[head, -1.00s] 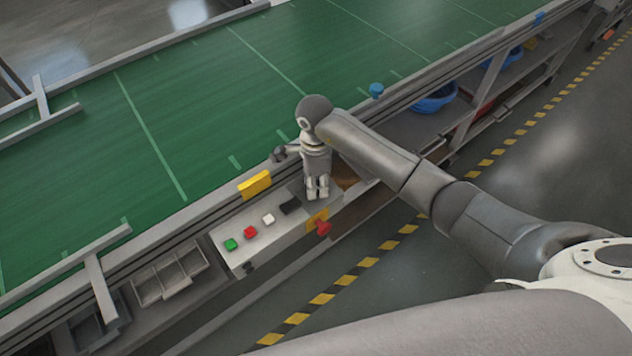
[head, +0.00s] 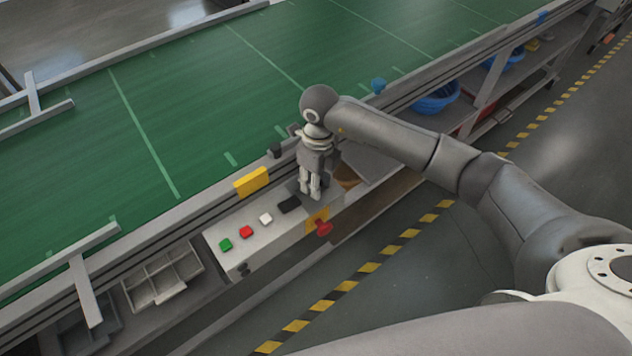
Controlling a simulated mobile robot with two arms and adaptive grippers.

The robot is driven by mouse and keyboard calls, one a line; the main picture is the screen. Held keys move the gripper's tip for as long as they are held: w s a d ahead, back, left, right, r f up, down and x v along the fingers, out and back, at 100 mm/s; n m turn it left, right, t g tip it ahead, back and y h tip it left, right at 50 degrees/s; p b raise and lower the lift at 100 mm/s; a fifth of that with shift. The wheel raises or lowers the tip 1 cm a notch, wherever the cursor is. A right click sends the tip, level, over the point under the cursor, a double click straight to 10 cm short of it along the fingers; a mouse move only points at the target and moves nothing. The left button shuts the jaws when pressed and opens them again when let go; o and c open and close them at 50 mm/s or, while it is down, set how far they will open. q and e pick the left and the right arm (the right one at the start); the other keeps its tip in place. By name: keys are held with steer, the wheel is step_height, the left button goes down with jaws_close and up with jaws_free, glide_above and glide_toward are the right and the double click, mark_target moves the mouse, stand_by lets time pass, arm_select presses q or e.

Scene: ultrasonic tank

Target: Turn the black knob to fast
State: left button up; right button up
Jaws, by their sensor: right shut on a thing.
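My right gripper (head: 312,194) points down at the right end of the grey control panel (head: 238,252). It is shut on the black knob, which its fingers and body almost wholly hide. The knob's pointer and any speed marks cannot be made out. On the panel, left of the gripper, are a green button (head: 225,245), a red button (head: 246,232), a white button (head: 265,219) and a small black display (head: 290,204). My left gripper is out of view.
A red mushroom-shaped button (head: 324,228) on a yellow plate sits on the panel's front, just below my right gripper. The green conveyor belt (head: 200,120) and its rail lie behind. A yellow block (head: 251,182) is on the rail. Blue bins (head: 437,97) stand under the conveyor.

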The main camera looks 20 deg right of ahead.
steer(key=shift+m+b, duration=0.3)
steer(key=shift+m, duration=0.9)
steer(key=o, duration=1)
steer(key=shift+o, duration=0.2)
step_height(320, 180, up, 12)
steer(key=shift+d, duration=0.3)
steer(key=shift+w, duration=0.1)
